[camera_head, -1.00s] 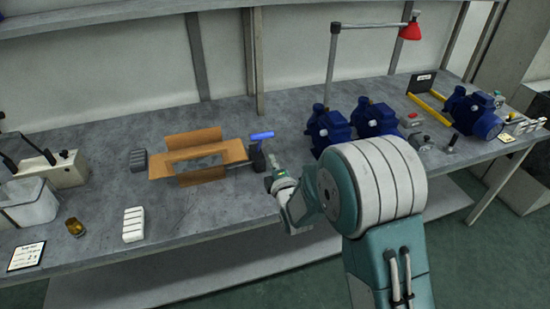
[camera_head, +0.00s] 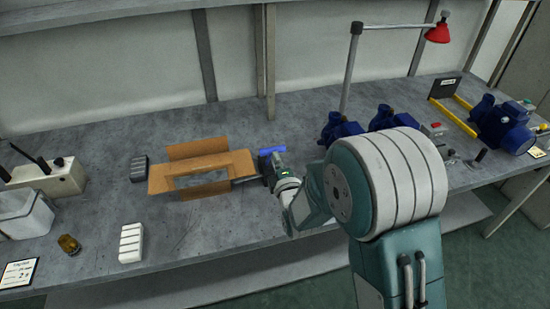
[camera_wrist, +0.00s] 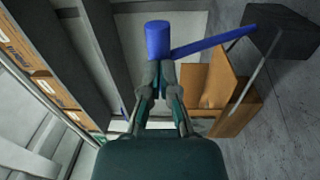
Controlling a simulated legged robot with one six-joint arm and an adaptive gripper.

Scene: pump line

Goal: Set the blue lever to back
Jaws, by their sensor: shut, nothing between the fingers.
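The blue lever (camera_head: 272,149) is at the middle of the bench, just right of the cardboard box, beside a dark block. In the wrist view its thick blue handle (camera_wrist: 158,38) lies just past my fingertips, and a thinner blue arm (camera_wrist: 215,42) runs right to the dark block (camera_wrist: 280,33). My gripper (camera_wrist: 156,68) is shut and empty, its tips at the near end of the handle; I cannot tell whether they touch it. In the head view my gripper is close in front of the lever and partly hides the block.
The open cardboard box (camera_head: 158,176) stands left of the lever. Blue pumps (camera_head: 341,128) and a red lamp (camera_head: 438,34) are to the right. A white block (camera_head: 131,243) and a clear bin (camera_head: 25,214) are to the left.

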